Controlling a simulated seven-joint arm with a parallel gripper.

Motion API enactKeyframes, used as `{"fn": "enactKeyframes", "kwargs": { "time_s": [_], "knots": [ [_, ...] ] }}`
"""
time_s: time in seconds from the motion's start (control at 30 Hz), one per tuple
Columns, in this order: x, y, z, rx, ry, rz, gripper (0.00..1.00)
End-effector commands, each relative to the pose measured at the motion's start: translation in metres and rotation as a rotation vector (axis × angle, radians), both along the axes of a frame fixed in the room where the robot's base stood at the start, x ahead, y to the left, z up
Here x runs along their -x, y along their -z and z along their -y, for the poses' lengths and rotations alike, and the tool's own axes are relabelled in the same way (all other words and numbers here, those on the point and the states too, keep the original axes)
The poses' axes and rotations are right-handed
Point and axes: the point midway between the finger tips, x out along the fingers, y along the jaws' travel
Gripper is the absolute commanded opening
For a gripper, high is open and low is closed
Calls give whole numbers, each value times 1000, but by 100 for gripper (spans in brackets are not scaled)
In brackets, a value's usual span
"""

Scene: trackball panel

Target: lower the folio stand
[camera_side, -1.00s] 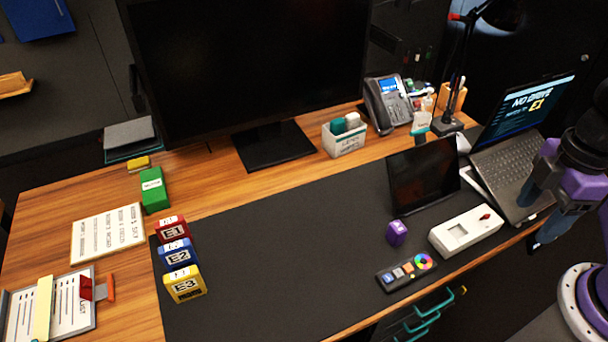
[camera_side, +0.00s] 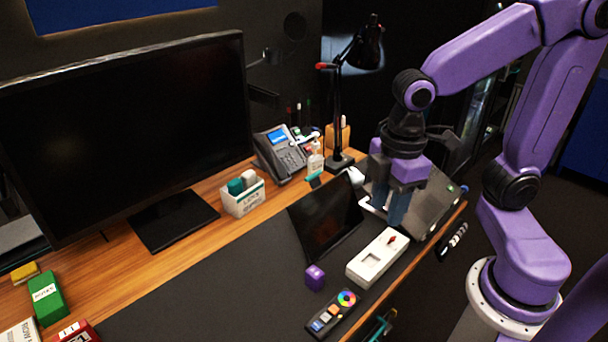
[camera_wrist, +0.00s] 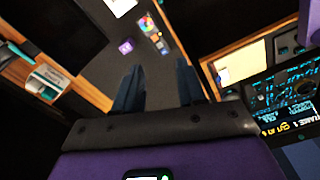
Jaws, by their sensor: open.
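The folio stand (camera_side: 326,217) is a dark, tablet-like panel, propped up and tilted on the black desk mat. My gripper (camera_side: 388,208) points down just right of the panel's right edge in the side view. Its fingers are apart and I see nothing between them. I cannot tell from this angle whether a finger touches the panel. In the wrist view the two dark fingers of my gripper (camera_wrist: 158,88) are spread over the mat. The back and support of the folio stand are hidden.
A white box with a red knob (camera_side: 378,258), a purple cube (camera_side: 315,277) and a remote with a colour wheel (camera_side: 333,313) lie in front. The laptop (camera_side: 437,203) is close behind my gripper. A lamp (camera_side: 340,100) and a phone (camera_side: 279,152) stand behind. The mat's left part is clear.

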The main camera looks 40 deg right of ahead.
Motion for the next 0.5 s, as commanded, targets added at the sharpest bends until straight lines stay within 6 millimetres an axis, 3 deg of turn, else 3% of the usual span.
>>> {"fn": "enactKeyframes", "kwargs": {
  "time_s": [0.03, 0.27, 0.5],
  "knots": [
    [-21, -4, -3, 3, -12, 1, 40],
    [-109, -20, 1, 9, -115, 15, 40],
    [-199, -29, 38, 21, -222, 28, 40]
  ]
}}
